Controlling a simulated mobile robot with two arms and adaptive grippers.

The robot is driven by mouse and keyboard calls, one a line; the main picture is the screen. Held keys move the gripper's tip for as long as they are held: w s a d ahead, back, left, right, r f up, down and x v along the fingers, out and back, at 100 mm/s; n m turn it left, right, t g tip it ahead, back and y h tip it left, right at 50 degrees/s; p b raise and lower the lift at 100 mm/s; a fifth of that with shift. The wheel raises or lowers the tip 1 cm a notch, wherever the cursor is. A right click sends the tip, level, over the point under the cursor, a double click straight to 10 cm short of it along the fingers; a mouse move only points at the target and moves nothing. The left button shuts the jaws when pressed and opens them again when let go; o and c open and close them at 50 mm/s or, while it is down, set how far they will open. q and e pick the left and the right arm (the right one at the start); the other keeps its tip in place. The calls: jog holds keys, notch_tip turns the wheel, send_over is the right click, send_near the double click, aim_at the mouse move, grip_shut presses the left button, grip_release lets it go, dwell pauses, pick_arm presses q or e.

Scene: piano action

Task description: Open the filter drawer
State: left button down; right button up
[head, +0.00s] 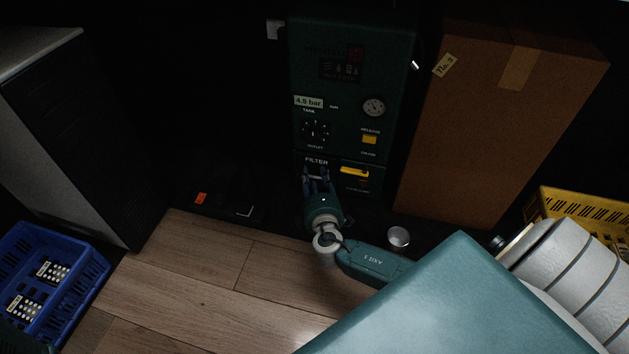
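The filter drawer (343,184) is the low front of a dark green machine, under the label "FILTER". It looks flush with the machine's face. My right gripper (316,172) is at the left part of the drawer front, just below the label, pointing at it. Its two fingers stand apart. A faint pale bar, possibly the drawer's handle, shows between them; whether they touch it I cannot tell. My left gripper is not in view.
The green machine (347,100) carries a gauge and dials, and a yellow piece (354,172) is right of my gripper. A tall brown carton (490,130) stands to the right. A blue crate (90,266) and a yellow crate (590,207) flank the wooden floor.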

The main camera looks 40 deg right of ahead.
grip_shut()
